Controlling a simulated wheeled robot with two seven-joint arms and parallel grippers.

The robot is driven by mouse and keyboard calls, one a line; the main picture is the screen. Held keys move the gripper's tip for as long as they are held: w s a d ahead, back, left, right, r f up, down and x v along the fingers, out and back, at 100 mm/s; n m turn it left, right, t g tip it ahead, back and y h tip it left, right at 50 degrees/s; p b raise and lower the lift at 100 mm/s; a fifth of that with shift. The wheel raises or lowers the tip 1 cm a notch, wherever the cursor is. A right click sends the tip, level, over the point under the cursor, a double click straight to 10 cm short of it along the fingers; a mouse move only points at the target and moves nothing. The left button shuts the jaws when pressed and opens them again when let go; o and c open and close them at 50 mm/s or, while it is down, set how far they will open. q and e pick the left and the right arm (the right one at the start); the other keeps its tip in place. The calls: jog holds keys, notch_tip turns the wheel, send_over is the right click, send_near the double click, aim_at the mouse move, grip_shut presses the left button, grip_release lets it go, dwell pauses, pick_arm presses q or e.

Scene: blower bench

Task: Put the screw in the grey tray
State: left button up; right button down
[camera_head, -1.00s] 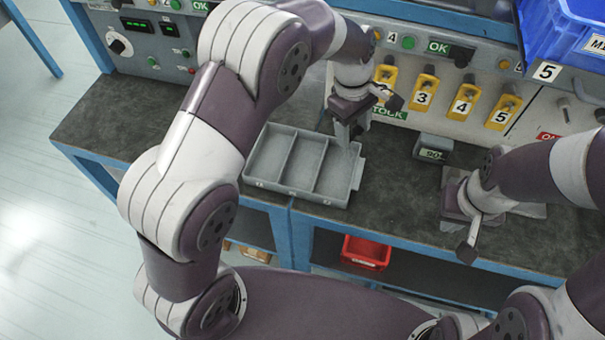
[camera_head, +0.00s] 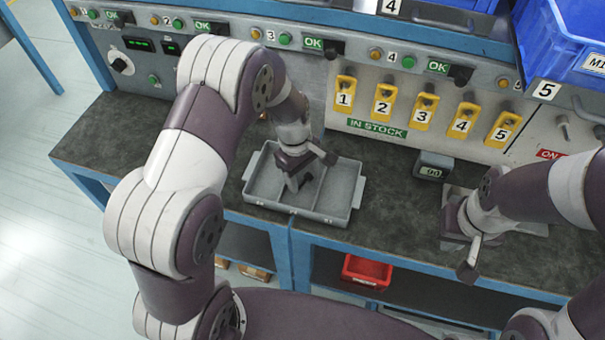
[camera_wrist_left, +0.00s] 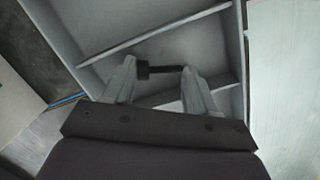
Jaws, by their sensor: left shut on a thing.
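The grey tray (camera_head: 335,216) sits on the bench, with dividers splitting it into compartments. My left gripper (camera_head: 296,183) is over the tray, pointing down into it. In the left wrist view, the dark screw (camera_wrist_left: 163,70) lies crosswise between the fingertips of my left gripper (camera_wrist_left: 160,72), which is shut on it. The tray's dividers and floor (camera_wrist_left: 190,48) show behind the screw. The screw's height above the tray floor is hard to tell. My right gripper (camera_head: 470,235) is over the bench at the right; its fingers are not clear.
A small grey display box (camera_head: 432,166) stands right of the tray. Yellow numbered holders (camera_head: 383,101) line the panel behind. A blue bin (camera_head: 570,50) is at the upper right. A red bin (camera_head: 367,271) sits on the shelf below. The dark bench left of the tray is clear.

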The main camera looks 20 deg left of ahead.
pick_arm(q)
jog(key=o, duration=0.8)
jog(key=shift+f, duration=0.1)
notch_tip(320, 180, up, 12)
jog(key=a+p, duration=0.1)
jog(key=a, duration=0.1)
jog(key=s+a+m, duration=0.1)
jog(key=s+m, duration=0.2)
jog(key=s, duration=0.1)
jog(key=s+a+m+t+y, duration=0.1)
jog(key=s+m, duration=0.3)
jog(key=s, duration=0.1)
jog(key=s+a+m, duration=0.1)
jog(key=s+m, duration=0.3)
jog(key=shift+s+a+f+t+y, duration=0.1)
jog(key=shift+s+a+t+y, duration=0.1)
jog(key=shift+s+t+y, duration=0.15)
